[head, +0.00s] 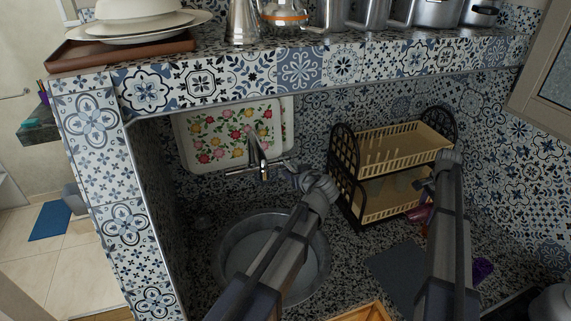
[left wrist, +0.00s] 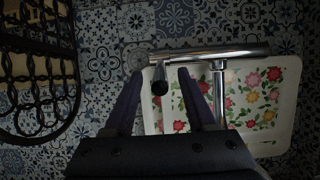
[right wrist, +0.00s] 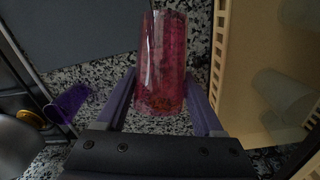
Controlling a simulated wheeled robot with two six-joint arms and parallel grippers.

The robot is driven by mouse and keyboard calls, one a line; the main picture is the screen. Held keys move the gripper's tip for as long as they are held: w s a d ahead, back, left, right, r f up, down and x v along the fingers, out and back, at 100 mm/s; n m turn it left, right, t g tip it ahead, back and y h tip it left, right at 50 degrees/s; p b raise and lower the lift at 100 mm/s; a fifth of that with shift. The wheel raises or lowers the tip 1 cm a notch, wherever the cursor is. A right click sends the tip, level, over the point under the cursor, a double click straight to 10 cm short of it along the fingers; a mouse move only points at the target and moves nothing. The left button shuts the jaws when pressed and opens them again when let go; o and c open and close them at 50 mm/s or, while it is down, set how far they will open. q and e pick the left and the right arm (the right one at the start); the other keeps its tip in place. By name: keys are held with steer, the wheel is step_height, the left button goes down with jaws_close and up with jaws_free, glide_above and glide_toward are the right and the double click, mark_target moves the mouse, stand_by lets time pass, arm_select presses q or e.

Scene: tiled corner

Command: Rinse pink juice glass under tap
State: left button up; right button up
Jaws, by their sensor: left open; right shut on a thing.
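The pink glass (right wrist: 162,62) is translucent and stands out between the fingers of my right gripper (right wrist: 161,78) in the right wrist view. My right gripper is shut on it. In the head view the glass (head: 421,212) shows partly, beside the dish rack, with my right arm hiding some of it. The chrome tap (head: 259,160) is on the wall above the round metal sink (head: 226,262). My left gripper (head: 298,177) is open at the right end of the tap's bar.
A black two-tier dish rack (head: 345,168) stands right of the sink. A floral tray (head: 190,150) leans behind the tap. A purple glass (right wrist: 70,101) and a grey mat (head: 392,268) lie near the right arm. A tiled shelf (head: 300,68) overhangs the counter.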

mark_target(292, 167)
arm_select(q)
steer(key=shift+w+a+f, duration=0.15)
steer(key=shift+w+f, duration=0.05)
steer(key=shift+w, duration=0.2)
arm_select(e)
steer(key=shift+f, duration=0.25)
arm_select(q)
jaws_close()
